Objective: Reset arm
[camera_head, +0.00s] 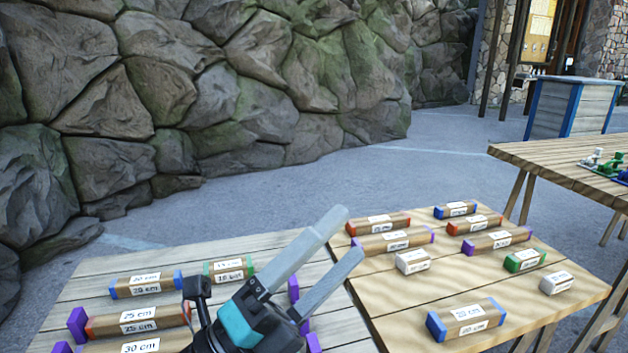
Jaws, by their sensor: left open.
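My left gripper (345,234) is in the lower middle, above the tables, with its two grey fingers apart and nothing between them. Its fingers point up and to the right, over the seam between the grey plank table (85,292) and the lighter wooden table (400,295). The gripper hides part of the grey table and some purple-ended pieces behind it. My right gripper is not in view.
Wooden blocks with coloured ends and length labels lie on both tables, including a blue-ended one (465,319) near the front and an orange-ended one (378,224). Another table (560,165) stands at right. A rock wall (200,90) rises behind.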

